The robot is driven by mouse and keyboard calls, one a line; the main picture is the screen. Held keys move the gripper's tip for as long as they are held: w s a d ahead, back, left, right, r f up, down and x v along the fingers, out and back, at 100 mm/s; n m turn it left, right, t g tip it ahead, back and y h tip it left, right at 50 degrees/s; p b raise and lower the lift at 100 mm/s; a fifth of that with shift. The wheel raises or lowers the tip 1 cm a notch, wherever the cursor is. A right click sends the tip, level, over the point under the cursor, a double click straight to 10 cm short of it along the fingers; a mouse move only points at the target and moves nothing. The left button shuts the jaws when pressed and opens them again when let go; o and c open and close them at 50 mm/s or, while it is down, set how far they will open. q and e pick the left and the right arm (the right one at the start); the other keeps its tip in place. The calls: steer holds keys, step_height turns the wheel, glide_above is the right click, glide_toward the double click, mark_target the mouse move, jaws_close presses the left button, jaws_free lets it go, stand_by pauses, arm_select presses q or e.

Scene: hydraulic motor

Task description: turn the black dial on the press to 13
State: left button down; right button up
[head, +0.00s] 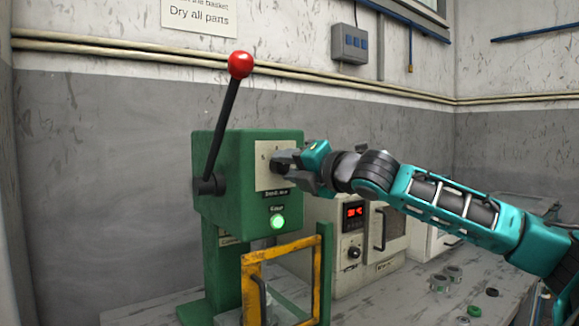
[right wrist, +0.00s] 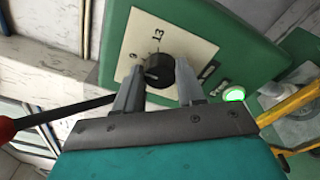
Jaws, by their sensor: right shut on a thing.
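The green press (head: 225,190) stands against the grey wall in the head view. A pale dial plate (head: 262,178) with printed numbers is on its front. The black dial (right wrist: 158,72) sits on this plate in the right wrist view, with the number 13 printed beside it. A short light mark shows on the dial, but I cannot tell exactly which number it points to. My right gripper (head: 285,171) is shut on the dial, one finger on each side. It hides most of the dial in the head view. My left gripper is not in view.
A lever with a red ball (head: 240,64) rises from the press's left side. A lit green button (head: 277,221) is below the dial. A yellow guard frame (head: 252,284) stands below. A white box with red display (head: 354,212) and several small metal parts are to the right.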

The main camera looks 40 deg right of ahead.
steer(key=shift+c, duration=0.8)
steer(key=m+b, duration=0.1)
steer(key=m, duration=0.2)
steer(key=shift+f, duration=0.15)
steer(key=m+b, duration=0.1)
steer(key=m, duration=0.3)
steer(key=shift+m+t, duration=0.4)
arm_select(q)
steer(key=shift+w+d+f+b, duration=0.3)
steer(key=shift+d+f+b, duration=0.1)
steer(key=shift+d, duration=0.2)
arm_select(e)
steer(key=m, duration=0.4)
steer(key=shift+f+h, duration=0.1)
steer(key=shift+h, duration=0.2)
steer(key=shift+m, duration=0.5)
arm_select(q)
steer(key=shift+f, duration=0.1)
